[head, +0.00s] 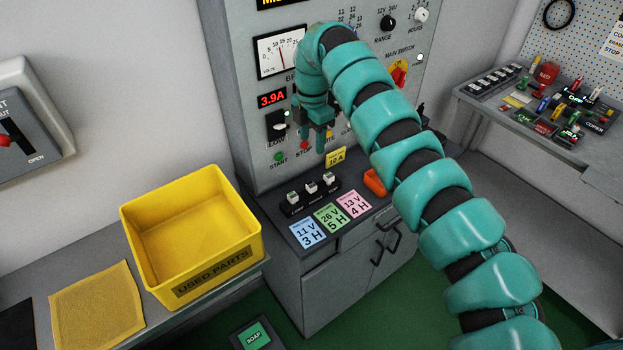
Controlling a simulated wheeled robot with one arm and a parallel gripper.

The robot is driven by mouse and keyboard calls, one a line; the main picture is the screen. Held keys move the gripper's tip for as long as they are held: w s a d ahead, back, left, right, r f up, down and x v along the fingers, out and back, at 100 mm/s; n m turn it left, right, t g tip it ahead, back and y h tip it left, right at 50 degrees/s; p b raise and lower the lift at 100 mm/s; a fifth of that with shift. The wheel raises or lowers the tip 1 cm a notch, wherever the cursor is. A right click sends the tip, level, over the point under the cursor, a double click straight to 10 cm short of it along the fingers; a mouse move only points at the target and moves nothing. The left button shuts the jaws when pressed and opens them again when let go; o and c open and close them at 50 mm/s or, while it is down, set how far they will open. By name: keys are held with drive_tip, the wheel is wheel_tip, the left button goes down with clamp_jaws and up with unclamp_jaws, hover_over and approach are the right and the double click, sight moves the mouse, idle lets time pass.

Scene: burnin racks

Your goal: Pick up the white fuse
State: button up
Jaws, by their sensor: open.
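Three small white-topped pieces stand in a row in a black block (312,196) on the ledge of the grey cabinet: a left one (292,197), a middle one (311,187) and a right one (328,178). They are too small for me to tell whether one is the white fuse. My gripper (313,139) hangs in front of the panel, fingers pointing down, above and behind the block. It is open, apart from the white-topped pieces, and I see nothing between its fingers. My arm hides part of the panel and the ledge's right side.
A yellow "10 A" sign (336,157) stands behind the block, and an orange tray (375,182) sits to its right. Coloured labels (331,218) lie in front. A yellow used parts bin (150,278) stands at left. A cluttered bench (490,115) is at far right.

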drive_tip(key=p, duration=0.4)
hover_over(312, 185)
wheel_tip(312, 185, down, 12)
drive_tip(key=shift+s+r, duration=0.1)
drive_tip(key=shift+r, duration=0.15)
drive_tip(key=shift+a+f+p, duration=0.1)
drive_tip(key=shift+f+p, duration=0.45)
drive_tip(key=shift+p, duration=0.2)
wheel_tip(312, 185, down, 3)
drive_tip(key=shift+a+r+p, duration=0.1)
drive_tip(key=shift+p, duration=0.4)
drive_tip(key=shift+f, duration=0.65)
drive_tip(key=c, duration=0.9)
